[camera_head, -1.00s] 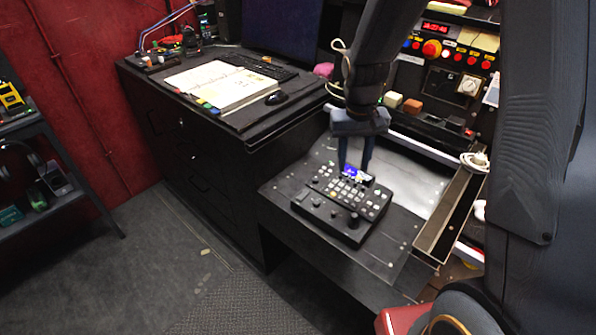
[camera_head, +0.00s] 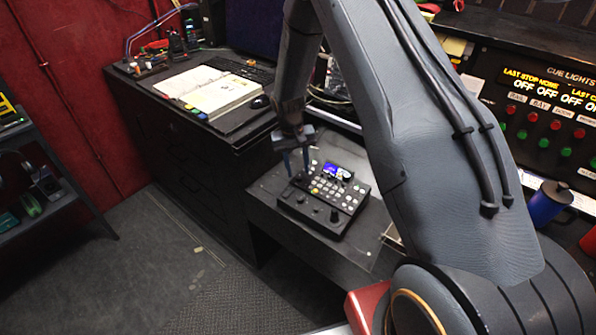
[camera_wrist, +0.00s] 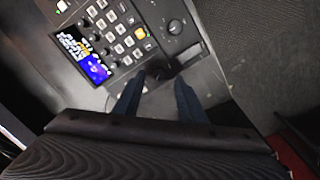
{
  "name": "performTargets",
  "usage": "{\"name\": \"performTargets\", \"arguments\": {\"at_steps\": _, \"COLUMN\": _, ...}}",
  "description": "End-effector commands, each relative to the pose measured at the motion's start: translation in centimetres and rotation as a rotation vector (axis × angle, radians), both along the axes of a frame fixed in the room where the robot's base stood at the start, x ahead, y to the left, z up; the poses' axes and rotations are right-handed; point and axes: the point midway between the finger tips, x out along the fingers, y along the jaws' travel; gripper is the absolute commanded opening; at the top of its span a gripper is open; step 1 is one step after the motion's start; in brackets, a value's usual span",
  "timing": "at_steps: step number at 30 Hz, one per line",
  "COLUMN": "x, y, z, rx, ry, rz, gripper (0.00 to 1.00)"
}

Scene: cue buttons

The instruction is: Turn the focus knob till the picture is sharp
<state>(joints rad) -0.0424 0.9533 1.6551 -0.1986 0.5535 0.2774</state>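A black control console (camera_head: 345,226) with rows of light buttons, several dark knobs and a small lit blue screen (camera_head: 337,172) lies on a dark bench. My gripper (camera_head: 297,170) points down at the console's upper left edge. Its two blue-grey fingers are apart. In the wrist view, a dark knob-like part (camera_wrist: 157,70) shows between and just beyond the fingertips (camera_wrist: 158,86); I cannot tell if they touch it. A larger round knob (camera_wrist: 175,27) sits further along the panel. The screen (camera_wrist: 86,56) shows blue, white and yellow shapes, too small to judge sharpness. No focus label is readable.
A desk at the left holds an open book (camera_head: 218,92) and a mouse (camera_head: 261,102). A cue lights panel (camera_head: 540,108) with red and green buttons stands at the right, with a blue cylinder (camera_head: 548,203) below it. My arm hides the middle right.

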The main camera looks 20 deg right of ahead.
Motion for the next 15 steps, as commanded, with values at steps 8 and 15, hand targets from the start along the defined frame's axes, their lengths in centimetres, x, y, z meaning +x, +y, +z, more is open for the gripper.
{"name": "performTargets", "arguments": {"at_steps": 8, "x": -0.1, "y": -0.3, "z": -2.4, "rx": 0.0, "ry": 0.001, "rz": -0.001, "gripper": 0.37}}
{"name": "performTargets", "arguments": {"at_steps": 15, "x": 0.0, "y": -0.3, "z": -2.9, "rx": 0.0, "ry": 0.0, "rz": -0.001, "gripper": 0.37}}
